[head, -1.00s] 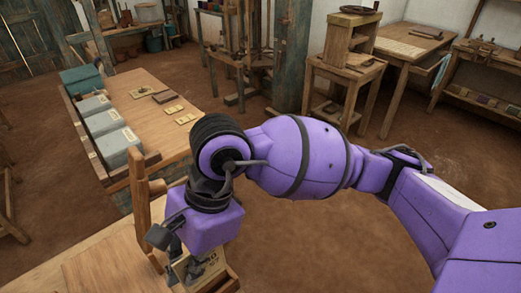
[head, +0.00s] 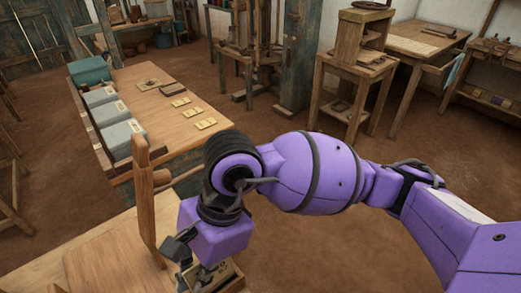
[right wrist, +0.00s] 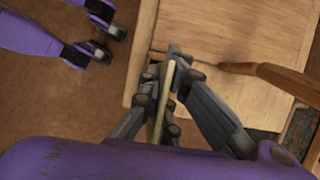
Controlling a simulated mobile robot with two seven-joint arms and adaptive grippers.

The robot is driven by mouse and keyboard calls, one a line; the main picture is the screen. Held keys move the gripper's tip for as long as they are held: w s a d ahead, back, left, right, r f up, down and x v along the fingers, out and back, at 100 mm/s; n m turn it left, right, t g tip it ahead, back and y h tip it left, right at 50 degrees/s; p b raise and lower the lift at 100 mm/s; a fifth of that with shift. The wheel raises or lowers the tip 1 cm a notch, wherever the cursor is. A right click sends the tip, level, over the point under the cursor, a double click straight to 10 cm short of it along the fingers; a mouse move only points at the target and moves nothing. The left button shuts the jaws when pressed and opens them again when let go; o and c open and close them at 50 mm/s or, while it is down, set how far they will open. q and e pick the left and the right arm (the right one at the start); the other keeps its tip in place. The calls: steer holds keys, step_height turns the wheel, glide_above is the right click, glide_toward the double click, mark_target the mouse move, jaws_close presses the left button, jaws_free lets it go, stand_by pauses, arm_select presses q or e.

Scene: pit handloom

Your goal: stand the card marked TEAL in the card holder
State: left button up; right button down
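My right gripper (head: 192,270) is low in the head view, above the near wooden surface. In the right wrist view its grey fingers (right wrist: 160,95) are closed on both sides of a thin pale card (right wrist: 158,115), seen edge-on. In the head view the card's tan face (head: 222,272) shows partly behind the fingers, with dark print too small and covered to read. A wooden edge lies just below the card at the bottom of the picture. I cannot tell whether it is the card holder or whether the card touches it.
A wooden upright (head: 144,195) stands close left of my right gripper. A bench (head: 152,107) behind carries several small tan cards (head: 192,112) and a tray with grey boxes (head: 122,138). The near wooden surface (head: 105,262) is mostly clear at left.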

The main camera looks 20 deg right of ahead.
steer(key=shift+f+b, duration=1)
steer(key=shift+f, duration=0.3)
steer(key=c, duration=1.9)
jaws_free()
steer(key=shift+o, duration=0.2)
steer(key=shift+w+r, duration=0.1)
steer(key=shift+r, duration=0.1)
steer(key=v, duration=1.1)
steer(key=shift+d+r, duration=0.1)
steer(key=shift+r, duration=0.25)
